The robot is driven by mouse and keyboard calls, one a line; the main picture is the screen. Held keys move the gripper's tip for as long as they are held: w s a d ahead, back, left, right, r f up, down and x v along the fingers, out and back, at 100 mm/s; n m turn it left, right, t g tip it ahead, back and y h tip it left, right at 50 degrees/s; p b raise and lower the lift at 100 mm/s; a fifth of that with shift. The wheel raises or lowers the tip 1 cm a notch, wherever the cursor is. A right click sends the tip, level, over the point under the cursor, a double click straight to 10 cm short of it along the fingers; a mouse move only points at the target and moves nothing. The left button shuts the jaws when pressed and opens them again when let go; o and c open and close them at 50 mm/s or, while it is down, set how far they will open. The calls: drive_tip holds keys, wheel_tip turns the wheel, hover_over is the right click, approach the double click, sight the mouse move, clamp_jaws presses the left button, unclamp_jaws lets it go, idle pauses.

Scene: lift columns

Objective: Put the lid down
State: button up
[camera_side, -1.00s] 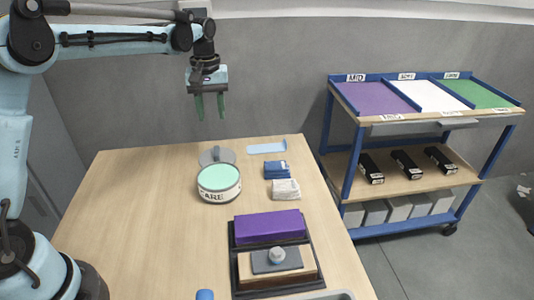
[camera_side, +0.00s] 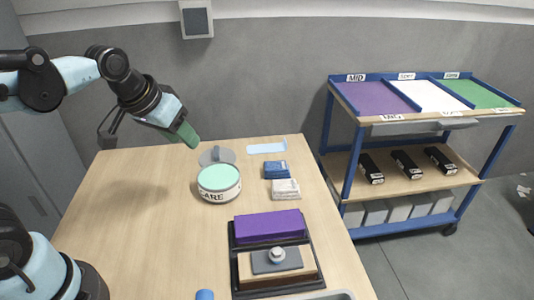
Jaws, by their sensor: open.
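A round grey lid (camera_side: 226,155) with an upright handle lies on the table, just behind a tin (camera_side: 219,193). The tin has a pale mint top and a white label band reading "ARE"; it hides the lid's front part. My gripper (camera_side: 186,135) is tilted down to the right, above and to the left of the lid, and apart from it. Its green fingers overlap in this view; it is open and holds nothing visible.
Blue and white folded cloths (camera_side: 284,188) and a pale blue strip (camera_side: 267,148) lie right of the tin. A black tray (camera_side: 318,276) in front holds a purple block and a wooden block with a grey knobbed tool. The table's left side is clear.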

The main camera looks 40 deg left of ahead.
drive_tip(key=shift+m+t, duration=0.7)
drive_tip(key=shift+m, duration=0.2)
drive_tip(key=s+f, duration=0.1)
drive_tip(key=s+d+f, duration=0.1)
drive_tip(key=s, duration=0.1)
drive_tip(key=shift+s+f, duration=0.2)
drive_tip(key=shift+f, duration=0.1)
